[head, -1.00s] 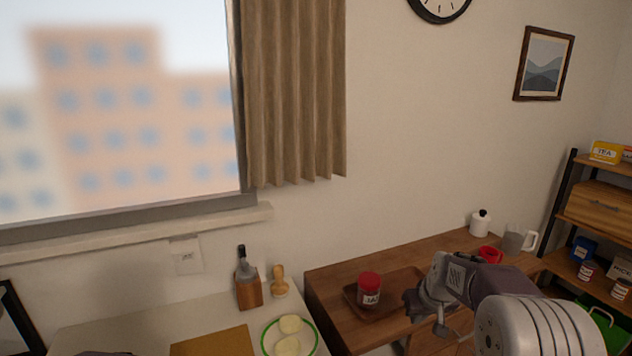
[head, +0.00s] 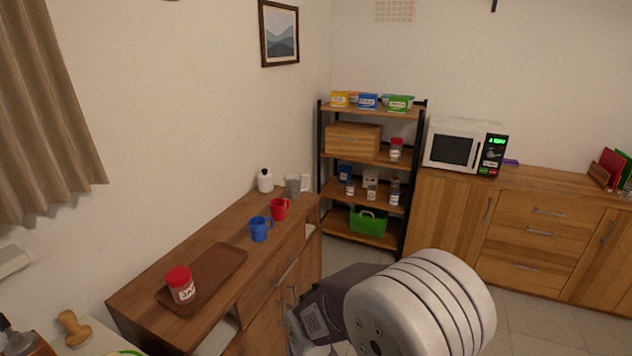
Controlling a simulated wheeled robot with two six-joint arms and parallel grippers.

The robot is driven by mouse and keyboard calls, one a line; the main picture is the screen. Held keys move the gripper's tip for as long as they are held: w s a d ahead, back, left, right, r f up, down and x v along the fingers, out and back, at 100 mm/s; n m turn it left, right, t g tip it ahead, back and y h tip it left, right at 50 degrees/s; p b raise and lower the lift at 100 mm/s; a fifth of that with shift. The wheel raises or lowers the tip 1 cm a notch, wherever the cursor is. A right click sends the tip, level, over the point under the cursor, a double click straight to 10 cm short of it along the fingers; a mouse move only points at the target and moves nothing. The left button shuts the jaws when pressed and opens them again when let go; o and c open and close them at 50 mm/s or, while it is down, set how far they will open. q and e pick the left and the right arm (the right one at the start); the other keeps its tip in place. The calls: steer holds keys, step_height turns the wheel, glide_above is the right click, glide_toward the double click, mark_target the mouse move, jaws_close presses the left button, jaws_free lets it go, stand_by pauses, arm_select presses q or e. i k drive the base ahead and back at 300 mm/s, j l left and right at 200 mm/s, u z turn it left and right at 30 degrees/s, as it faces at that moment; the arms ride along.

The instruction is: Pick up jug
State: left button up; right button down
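A grey, see-through jug (head: 292,186) with a white handle on its right side stands upright at the far end of the wooden sideboard. My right arm comes in from the bottom right. Only part of my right gripper (head: 303,335) shows at the bottom edge, in front of the sideboard and well short of the jug. Its fingertips are not clearly visible. My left gripper is not in view.
On the sideboard (head: 222,236) are a white canister (head: 265,181), a red mug (head: 280,209), a blue mug (head: 260,229) and a brown tray (head: 216,271) with a red-lidded jar (head: 181,285). A shelf rack (head: 365,195) stands behind. Floor (head: 535,315) is clear at right.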

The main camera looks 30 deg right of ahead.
mark_target(292, 180)
steer(key=z, duration=0.9)
